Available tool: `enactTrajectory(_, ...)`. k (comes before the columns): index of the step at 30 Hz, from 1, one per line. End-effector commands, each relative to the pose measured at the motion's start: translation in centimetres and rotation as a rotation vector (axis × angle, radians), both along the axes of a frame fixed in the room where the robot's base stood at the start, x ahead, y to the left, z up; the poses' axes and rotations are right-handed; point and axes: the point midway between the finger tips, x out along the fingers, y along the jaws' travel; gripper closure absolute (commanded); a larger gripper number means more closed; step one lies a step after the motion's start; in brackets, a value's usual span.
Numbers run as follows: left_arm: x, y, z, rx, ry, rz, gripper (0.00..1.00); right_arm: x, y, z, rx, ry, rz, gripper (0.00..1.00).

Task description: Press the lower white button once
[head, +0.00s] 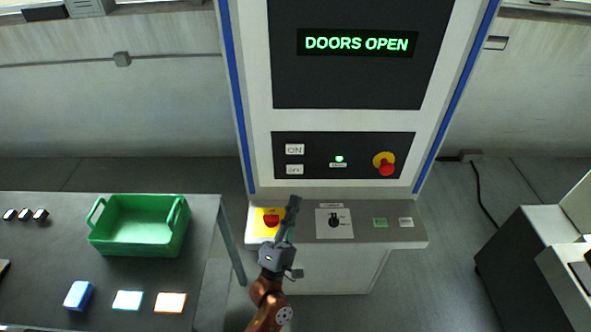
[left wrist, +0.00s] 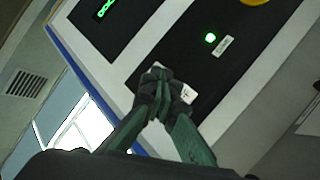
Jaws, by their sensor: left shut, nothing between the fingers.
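The lower white button (head: 294,169) sits on the black control panel, directly below the white ON button (head: 294,149). My left gripper (head: 294,202) is shut and empty; in the head view its tips show just below the lower button, over the console ledge. In the left wrist view the shut fingertips (left wrist: 160,77) are in front of the panel and cover part of the buttons. A white button (left wrist: 186,93), apparently the lower one, is partly visible beside the fingers. I cannot tell whether the tips touch it. My right gripper is in neither view.
A lit green lamp (head: 339,158) and a red emergency knob (head: 386,164) are on the same panel. The ledge below carries another red knob (head: 270,219) and a black rotary switch (head: 334,219). The screen (head: 357,43) reads DOORS OPEN. A green crate (head: 138,240) stands on the left table.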

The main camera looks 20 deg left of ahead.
Motion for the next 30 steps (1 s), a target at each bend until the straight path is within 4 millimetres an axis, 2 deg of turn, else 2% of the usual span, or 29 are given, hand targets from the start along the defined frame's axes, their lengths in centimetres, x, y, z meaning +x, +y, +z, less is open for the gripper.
enactTrajectory(10, 4.2, 1.0, -0.1, 0.002, -0.001, -0.004, 1.0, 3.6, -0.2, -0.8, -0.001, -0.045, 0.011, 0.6)
enactTrajectory(19, 7.4, 1.8, 0.0, 0.001, -0.001, -0.004, 1.0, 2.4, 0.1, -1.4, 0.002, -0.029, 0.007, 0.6)
enactTrajectory(24, 8.1, 2.0, 0.0, 0.0, 0.0, -0.004, 1.0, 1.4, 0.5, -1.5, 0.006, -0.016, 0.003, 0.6)
enactTrajectory(30, 8.2, 2.1, 0.0, 0.0, 0.0, -0.004, 1.0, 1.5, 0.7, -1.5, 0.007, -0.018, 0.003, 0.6)
